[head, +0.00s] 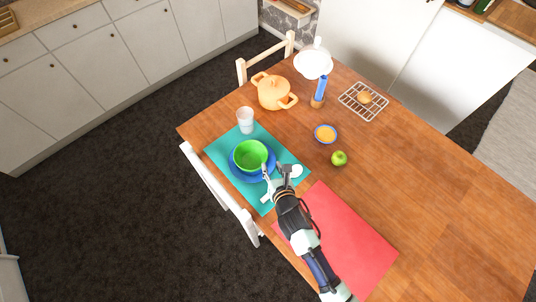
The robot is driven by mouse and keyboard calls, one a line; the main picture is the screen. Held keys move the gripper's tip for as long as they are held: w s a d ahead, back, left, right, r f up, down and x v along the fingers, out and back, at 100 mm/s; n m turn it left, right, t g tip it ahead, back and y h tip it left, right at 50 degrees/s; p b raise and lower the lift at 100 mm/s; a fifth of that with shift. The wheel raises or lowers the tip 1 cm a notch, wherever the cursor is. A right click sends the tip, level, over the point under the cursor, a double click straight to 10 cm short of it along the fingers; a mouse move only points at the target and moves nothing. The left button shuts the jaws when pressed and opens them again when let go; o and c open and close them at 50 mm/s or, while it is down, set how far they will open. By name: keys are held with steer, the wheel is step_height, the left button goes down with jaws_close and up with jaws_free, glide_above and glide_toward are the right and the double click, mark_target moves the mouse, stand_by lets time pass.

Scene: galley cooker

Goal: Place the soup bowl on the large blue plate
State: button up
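The green soup bowl (251,154) is upright over the large blue plate (238,174) on the teal placemat (221,151). The plate's rim shows around the bowl's lower and left sides; the bowl's underside is hidden, and it appears to rest on the plate. My gripper (273,169) is at the lower right of the bowl, low over the placemat. Its fingers look spread apart with nothing visible between them. One finger is close to the bowl's rim; I cannot tell whether it touches.
A white cup (245,119) stands beyond the bowl. A small white round item (296,171) is right of my gripper. An orange pot (272,93), a small blue-rimmed bowl (325,134), a green apple (339,158) and a red mat (345,235) are also on the table. The table's right side is clear.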

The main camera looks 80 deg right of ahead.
steer(key=v, duration=0.3)
stand_by(0.4)
steer(key=w+a+r+m+t+y, duration=0.4)
steer(key=w+a+r+m, duration=0.75)
steer(key=w, duration=0.25)
steer(key=w+a+r+m+t+y, duration=0.1)
steer(key=a+r+m+y, duration=0.2)
steer(key=a, duration=0.8)
steer(key=w+a+r+m+t+y, duration=0.1)
steer(key=w+a+r+m+y, duration=0.1)
steer(key=a+r+m+y, duration=0.2)
steer(key=a+r+m, duration=0.3)
steer(key=a+r, duration=0.3)
steer(key=a, duration=0.1)
steer(key=shift+m, duration=0.25)
